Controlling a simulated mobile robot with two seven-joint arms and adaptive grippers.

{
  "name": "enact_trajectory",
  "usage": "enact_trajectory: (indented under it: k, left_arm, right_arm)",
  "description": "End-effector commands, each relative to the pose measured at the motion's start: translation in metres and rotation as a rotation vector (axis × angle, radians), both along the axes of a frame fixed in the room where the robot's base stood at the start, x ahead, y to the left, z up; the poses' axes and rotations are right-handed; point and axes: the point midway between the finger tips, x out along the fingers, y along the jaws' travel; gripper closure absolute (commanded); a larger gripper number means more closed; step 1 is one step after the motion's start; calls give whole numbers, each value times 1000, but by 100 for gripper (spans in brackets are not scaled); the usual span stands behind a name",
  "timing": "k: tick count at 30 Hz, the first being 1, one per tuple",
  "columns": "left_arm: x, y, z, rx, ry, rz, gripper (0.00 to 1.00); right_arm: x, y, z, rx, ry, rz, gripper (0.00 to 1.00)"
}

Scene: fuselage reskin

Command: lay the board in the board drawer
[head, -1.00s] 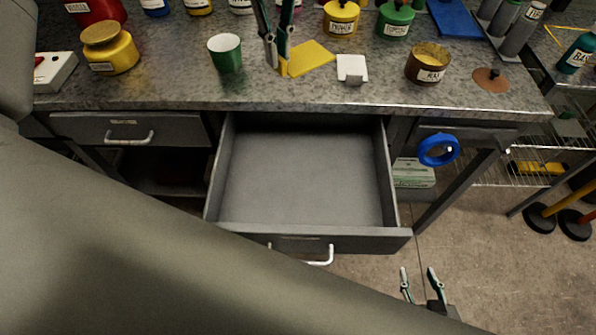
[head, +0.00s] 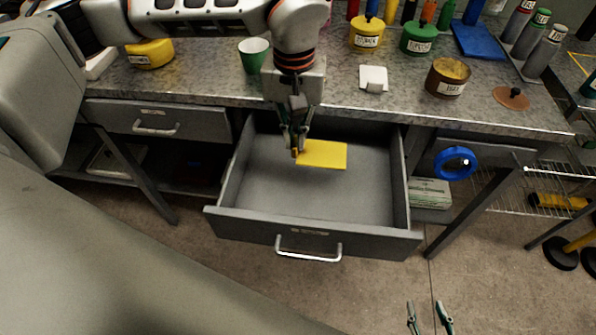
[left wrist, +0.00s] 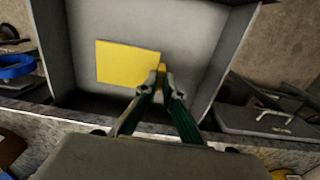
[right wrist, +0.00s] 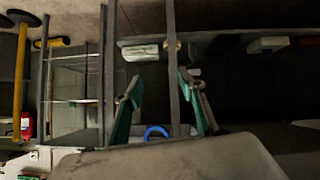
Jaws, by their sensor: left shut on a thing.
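The yellow board (head: 324,154) is a thin flat rectangle with a small grip block at one edge. My left gripper (head: 297,150) is shut on that edge and holds the board inside the open board drawer (head: 260,190). The board also shows in the left wrist view (left wrist: 122,65), lying flat over the drawer floor; I cannot tell if it touches the floor. The drawer is grey, pulled out, and otherwise empty. My right gripper (head: 430,318) is open and empty, low in front of the bench, to the right of the drawer.
The bench top (head: 330,103) above the drawer holds a green cup (head: 253,56), a white block (head: 373,79), a brown tin (head: 447,78) and several paint jars. A blue tape roll (head: 455,163) hangs right of the drawer. A closed drawer (head: 165,120) is at the left.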

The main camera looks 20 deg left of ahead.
Motion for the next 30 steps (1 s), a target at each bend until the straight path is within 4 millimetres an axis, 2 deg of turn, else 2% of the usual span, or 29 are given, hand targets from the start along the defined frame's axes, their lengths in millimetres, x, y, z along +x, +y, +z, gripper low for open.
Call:
enact_trajectory:
  k: [1, 3, 9, 17, 24, 30]
  left_arm:
    - [-2, 0, -15, -1, 7, 0, 100]
    - [-2, 0, -32, -1, 6, 1, 100]
    - [-1, 0, -66, -1, 3, 2, 100]
    - [0, 0, -82, -1, 2, 2, 100]
    - [-1, -1, -115, -1, 2, 1, 100]
    - [0, 0, -115, -1, -1, 1, 100]
  right_arm:
    - [0, 0, -3, -2, 1, -1, 60]
    - [0, -1, -4, -4, 2, 0, 60]
    - [1, -4, -8, -10, 2, -2, 60]
    - [1, -4, -8, -12, 1, -1, 60]
    - [0, -4, -13, -15, 6, 0, 60]
    - [1, -4, -10, -15, 0, 1, 60]
